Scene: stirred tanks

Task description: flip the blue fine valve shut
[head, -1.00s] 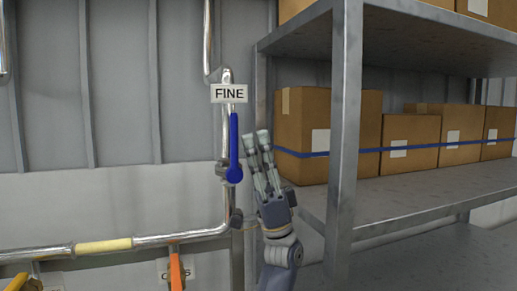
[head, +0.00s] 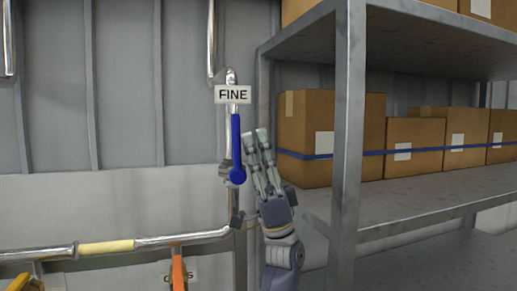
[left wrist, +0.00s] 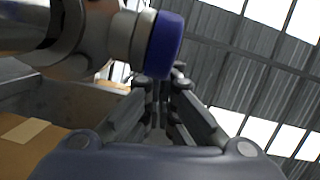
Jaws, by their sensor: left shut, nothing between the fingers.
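The blue fine valve (head: 237,150) has a long blue lever that stands upright along the vertical silver pipe, with its round hub at the lower end. The white FINE sign (head: 232,95) is just above it. My left gripper (head: 256,136) is shut and empty, fingers pointing up, just right of the lever. A narrow gap shows between them in the head view; I cannot tell the depth. In the left wrist view a blue part of the valve (left wrist: 165,43) is close beside the fingertips (left wrist: 158,78). My right gripper is not in view.
A grey metal shelf (head: 344,190) with cardboard boxes (head: 308,115) stands close on the right. Another pipe with a yellow band (head: 106,247) runs along the lower left, with an orange handle (head: 178,272) below it. The wall behind is grey panelling.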

